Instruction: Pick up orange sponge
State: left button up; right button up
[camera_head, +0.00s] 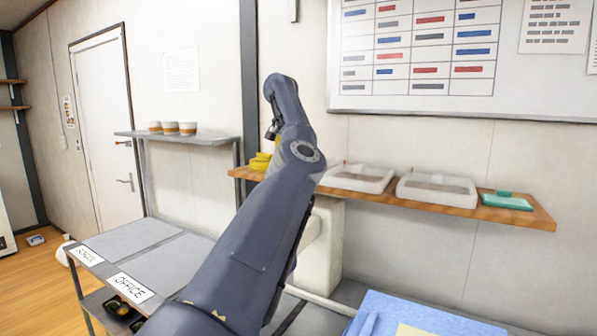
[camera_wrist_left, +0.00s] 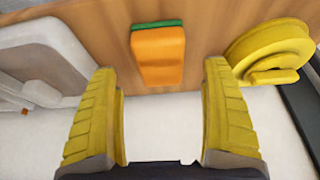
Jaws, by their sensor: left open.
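The orange sponge (camera_wrist_left: 159,58), with a green layer along one end, lies on the wooden shelf in the left wrist view. My left gripper (camera_wrist_left: 160,70) has its two yellow fingers spread wide, with the sponge between and just beyond their tips. No contact with the sponge shows. In the head view my left arm rises across the middle and hides the sponge; the left gripper's fingers cannot be made out there. My right gripper is in neither view.
A yellow coiled object (camera_wrist_left: 270,52) lies right of the sponge in the wrist view; a white tray (camera_wrist_left: 40,60) is to the left. In the head view, the wooden shelf (camera_head: 545,219) also holds clear-lidded trays (camera_head: 437,190) and a teal item (camera_head: 506,201).

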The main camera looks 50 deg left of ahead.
pick_arm(q)
jog(key=shift+x, duration=2.6)
jog(key=shift+s, duration=0.1)
jog(key=shift+c, duration=0.2)
jog(key=c, duration=1)
